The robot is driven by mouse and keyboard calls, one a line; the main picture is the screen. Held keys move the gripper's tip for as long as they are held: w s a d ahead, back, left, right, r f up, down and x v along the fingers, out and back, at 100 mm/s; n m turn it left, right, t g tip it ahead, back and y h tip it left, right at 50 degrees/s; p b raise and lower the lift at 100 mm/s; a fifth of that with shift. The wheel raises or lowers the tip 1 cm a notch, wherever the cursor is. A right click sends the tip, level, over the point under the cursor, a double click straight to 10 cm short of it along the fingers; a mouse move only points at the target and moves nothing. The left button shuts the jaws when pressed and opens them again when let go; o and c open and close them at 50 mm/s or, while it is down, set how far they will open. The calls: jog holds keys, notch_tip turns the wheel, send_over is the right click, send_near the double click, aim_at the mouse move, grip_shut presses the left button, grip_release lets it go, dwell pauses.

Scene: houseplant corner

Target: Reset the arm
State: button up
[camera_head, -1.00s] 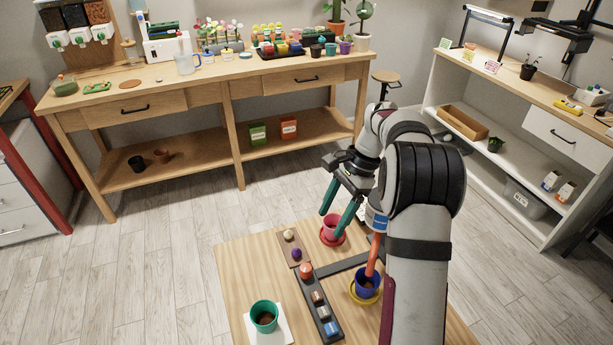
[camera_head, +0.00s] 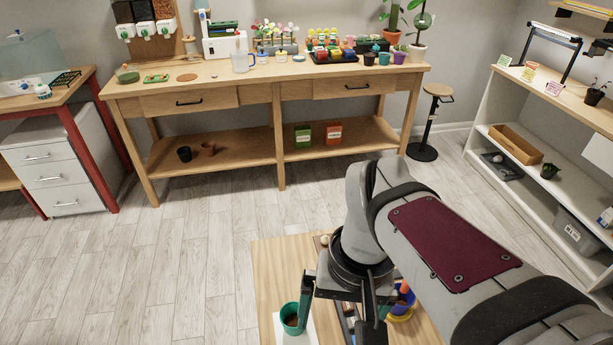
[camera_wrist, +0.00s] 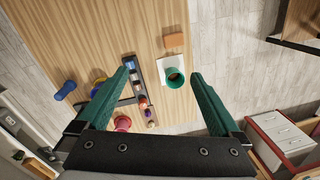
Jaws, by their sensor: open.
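My gripper (camera_wrist: 163,85) is open and empty, with its two green fingers spread wide in the wrist view. In the head view my gripper (camera_head: 328,318) hangs over the small wooden table, just right of the green pot. My arm covers much of that table there. The green pot (camera_wrist: 175,78) stands on a white square (camera_wrist: 162,66) and appears between the fingers in the wrist view, apart from them. It also shows in the head view (camera_head: 290,318).
The wooden table (camera_wrist: 100,40) also holds a dark tray with several small items (camera_wrist: 141,101), a pinkish-red pot (camera_wrist: 122,123), a blue object (camera_wrist: 65,90) and an orange-brown block (camera_wrist: 175,40). A long workbench (camera_head: 270,85) stands behind, with open floor (camera_head: 225,220) between.

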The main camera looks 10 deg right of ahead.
jog(key=w+d+r+n+h, duration=0.1)
jog(key=w+d+n, duration=0.1)
jog(key=w+d, duration=0.3)
jog(key=w+d+n, duration=0.1)
jog(key=w+d, duration=0.2)
jog(key=w, duration=0.5)
notch_tip(320, 180, down, 10)
jog(key=shift+w, duration=0.2)
jog(key=shift+a+r, duration=0.1)
jog(key=shift+r, duration=0.05)
